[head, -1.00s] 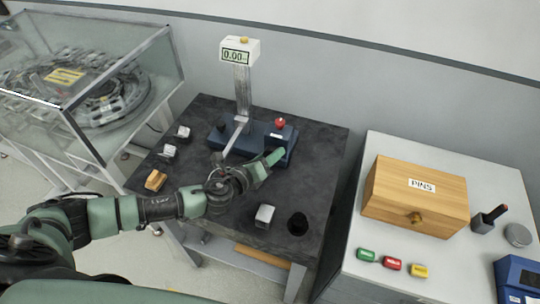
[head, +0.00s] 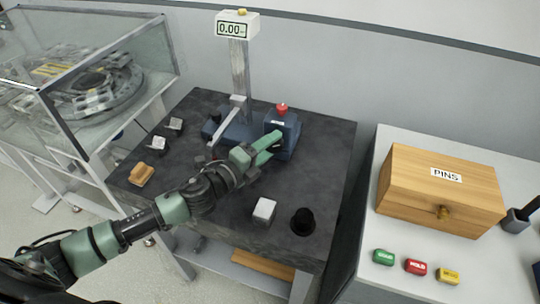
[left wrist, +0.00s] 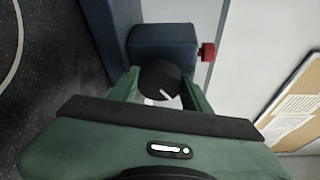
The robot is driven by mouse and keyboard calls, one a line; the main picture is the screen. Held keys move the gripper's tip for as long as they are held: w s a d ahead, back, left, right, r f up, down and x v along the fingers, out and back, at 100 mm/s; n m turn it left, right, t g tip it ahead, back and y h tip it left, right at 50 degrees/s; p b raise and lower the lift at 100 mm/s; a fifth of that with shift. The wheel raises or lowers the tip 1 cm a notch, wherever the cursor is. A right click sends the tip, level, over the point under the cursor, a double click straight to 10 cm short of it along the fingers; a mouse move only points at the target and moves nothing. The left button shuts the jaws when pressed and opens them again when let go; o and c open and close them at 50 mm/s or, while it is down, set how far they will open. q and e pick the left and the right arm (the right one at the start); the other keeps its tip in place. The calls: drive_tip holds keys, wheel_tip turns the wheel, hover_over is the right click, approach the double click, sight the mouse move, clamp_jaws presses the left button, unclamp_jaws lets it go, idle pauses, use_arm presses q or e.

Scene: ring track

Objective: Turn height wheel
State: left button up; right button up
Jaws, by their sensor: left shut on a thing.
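The height gauge stands on the dark table, with a blue base (head: 238,133), an upright column and a display (head: 236,27) reading 0.00. A blue block (head: 284,127) with a red knob (head: 282,108) on top sits at the base's right end. My left gripper (head: 270,146) is at the front of this block. In the left wrist view, the black height wheel (left wrist: 160,77) with a white mark sits between the fingers of my left gripper (left wrist: 163,88), which is shut on it. The gripper hides the wheel in the head view. My right gripper is not in view.
A white block (head: 264,210) and a black cup (head: 302,221) stand at the table's front right. Small blocks (head: 159,145) and a wooden piece (head: 141,174) lie at the left. A wooden PINS box (head: 440,190) is on the right-hand table.

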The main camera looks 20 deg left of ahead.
use_arm(q)
drive_tip(key=shift+f+n+t+b, duration=0.15)
drive_tip(key=shift+n+t+b, duration=0.15)
drive_tip(key=shift+n+b, duration=0.55)
drive_tip(key=o, duration=1.4)
drive_tip(key=shift+s, duration=0.1)
drive_tip(key=shift+c, duration=0.2)
